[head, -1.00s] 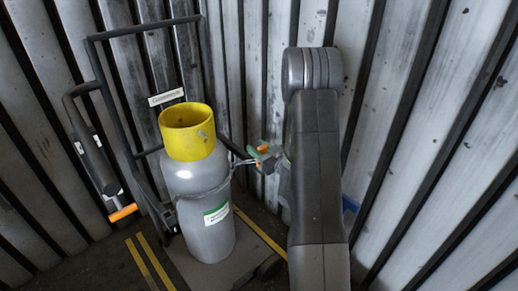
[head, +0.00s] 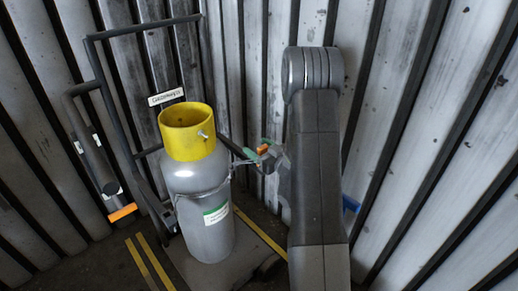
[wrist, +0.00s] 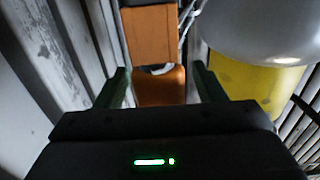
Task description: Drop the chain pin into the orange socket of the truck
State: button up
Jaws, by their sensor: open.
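A grey gas cylinder (head: 206,235) with a yellow collar (head: 187,131) stands on a dark hand truck (head: 108,87). A thin chain (head: 203,194) runs round the cylinder toward my gripper (head: 259,148) on its right. My gripper is open; its green fingers stand apart on either side of orange parts (head: 263,149). In the wrist view, my gripper (wrist: 161,84) shows an orange block (wrist: 150,35) and a second orange surface (wrist: 160,86) between its fingers, with a small grey curved edge (wrist: 158,69) between them. I cannot tell the chain pin and the socket apart clearly.
Corrugated metal walls (head: 400,130) close in behind and right. A grey bar with an orange end (head: 122,212) is at the left. Yellow lines (head: 150,262) mark the dark floor. The cylinder and collar are close to the right finger in the wrist view.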

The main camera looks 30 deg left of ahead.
notch_tip(320, 180, up, 10)
jog(key=p, duration=0.2)
jog(key=shift+p, duration=0.4)
jog(key=shift+f, duration=0.1)
notch_tip(320, 180, down, 10)
jog(key=b, duration=0.3)
jog(key=shift+f, duration=0.1)
jog(key=shift+r, duration=0.3)
jog(key=shift+f, duration=0.2)
